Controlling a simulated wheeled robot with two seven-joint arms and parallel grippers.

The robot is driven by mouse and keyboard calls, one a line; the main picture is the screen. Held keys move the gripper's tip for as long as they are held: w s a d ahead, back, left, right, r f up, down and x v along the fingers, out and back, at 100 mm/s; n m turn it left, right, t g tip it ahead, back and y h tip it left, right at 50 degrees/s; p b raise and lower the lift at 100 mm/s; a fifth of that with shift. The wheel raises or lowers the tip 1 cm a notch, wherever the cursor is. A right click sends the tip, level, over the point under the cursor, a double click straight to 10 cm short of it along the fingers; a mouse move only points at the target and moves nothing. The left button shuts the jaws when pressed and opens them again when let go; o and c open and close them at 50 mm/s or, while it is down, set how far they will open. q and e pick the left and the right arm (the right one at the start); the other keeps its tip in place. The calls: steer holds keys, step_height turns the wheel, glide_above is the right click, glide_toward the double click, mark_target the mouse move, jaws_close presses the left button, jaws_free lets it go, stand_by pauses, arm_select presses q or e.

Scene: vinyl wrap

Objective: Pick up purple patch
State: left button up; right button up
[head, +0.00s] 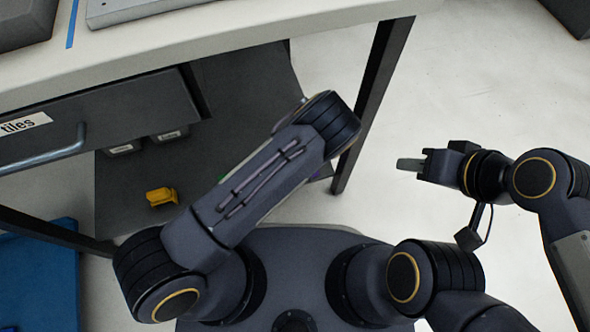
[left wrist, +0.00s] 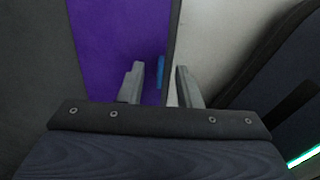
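A large flat purple patch (left wrist: 112,42) fills the upper left-centre of the left wrist view, with a dark edge along its right side. My left gripper (left wrist: 158,74) is open there. Its left finger is in front of the purple and its right finger is in front of the pale floor, with the dark edge between them. I cannot tell whether either finger touches it.
A small blue piece (left wrist: 161,72) shows between the left fingers. A white-topped bench (head: 230,32) with a drawer (head: 100,118) labelled "tiles" and a dark leg (head: 372,100) stands close to my left arm. A yellow item (head: 161,196) lies on its lower shelf.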

arm_select(q)
steer(key=shift+r, duration=0.1)
jaws_close()
steer(key=shift+r, duration=0.1)
